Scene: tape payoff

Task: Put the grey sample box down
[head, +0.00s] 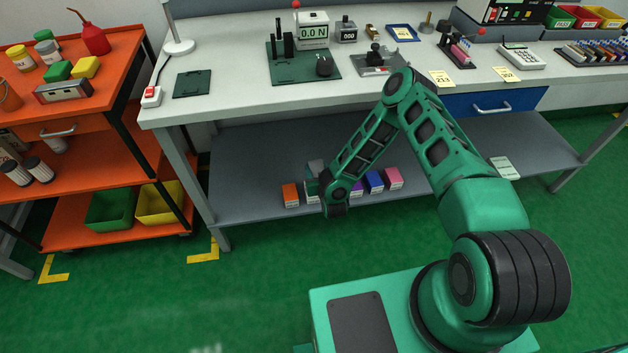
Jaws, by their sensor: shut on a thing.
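My gripper (313,187) reaches over the lower shelf of the workbench, small and partly hidden by my own wrist. It is shut on the grey sample box (316,166), whose top shows just beyond the fingers. The finger contact and the underside of the box are hidden, so I cannot tell whether the box touches the shelf (260,170). On the shelf, an orange box (290,195) stands to the left of the gripper. A purple box (356,188), a blue box (374,182) and a pink box (393,178) stand to the right.
The bench top (225,105) above holds a force gauge (313,30), a dark green mat (192,84) and other tools. A blue drawer (490,103) hangs under it. An orange cart (90,125) stands at left.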

